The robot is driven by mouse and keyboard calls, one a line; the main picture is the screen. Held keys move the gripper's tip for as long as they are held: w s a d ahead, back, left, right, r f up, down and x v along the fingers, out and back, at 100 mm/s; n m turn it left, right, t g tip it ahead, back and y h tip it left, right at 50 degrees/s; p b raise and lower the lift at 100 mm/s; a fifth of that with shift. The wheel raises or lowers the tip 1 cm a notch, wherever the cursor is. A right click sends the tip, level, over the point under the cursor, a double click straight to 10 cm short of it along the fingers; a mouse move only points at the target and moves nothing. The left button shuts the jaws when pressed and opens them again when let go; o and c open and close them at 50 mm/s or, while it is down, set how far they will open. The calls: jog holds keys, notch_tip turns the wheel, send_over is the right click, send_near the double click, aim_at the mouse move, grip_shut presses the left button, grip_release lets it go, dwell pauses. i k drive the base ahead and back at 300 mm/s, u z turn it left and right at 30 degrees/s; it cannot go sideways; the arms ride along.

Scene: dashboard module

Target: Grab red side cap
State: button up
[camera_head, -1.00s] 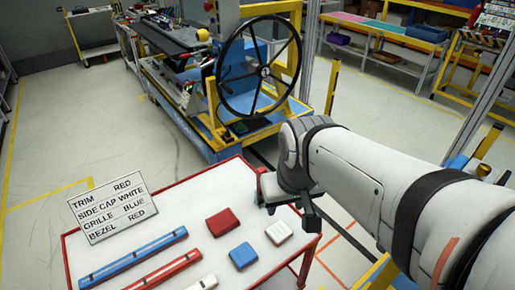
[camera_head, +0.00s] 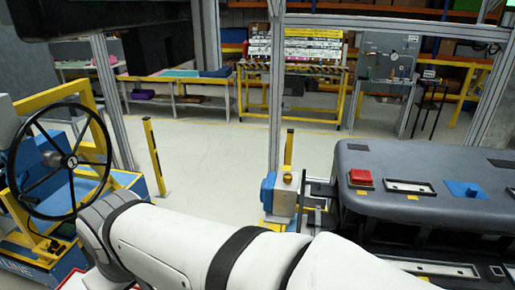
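The red side cap on the parts table is out of view now; only a bit of the table's red edge (camera_head: 72,283) shows at the bottom left. A red block-shaped part (camera_head: 361,178) sits on the grey dashboard (camera_head: 400,155) at the right; I cannot tell whether it is a side cap. My white arm crosses the bottom of the view, its wrist at the lower left. My gripper's fingers are not visible, so what it holds cannot be seen.
A blue part (camera_head: 463,189) and framed dark slots lie on the dashboard. A steering wheel (camera_head: 45,160) on a blue and yellow rig stands at left. Metal posts (camera_head: 276,100) and a yellow post (camera_head: 155,157) rise mid-view. Open floor (camera_head: 215,150) lies beyond.

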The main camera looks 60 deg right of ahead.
aim_at(358, 176)
jog(key=z, duration=0.65)
jog(key=k, duration=0.15)
jog(key=z, duration=2.05)
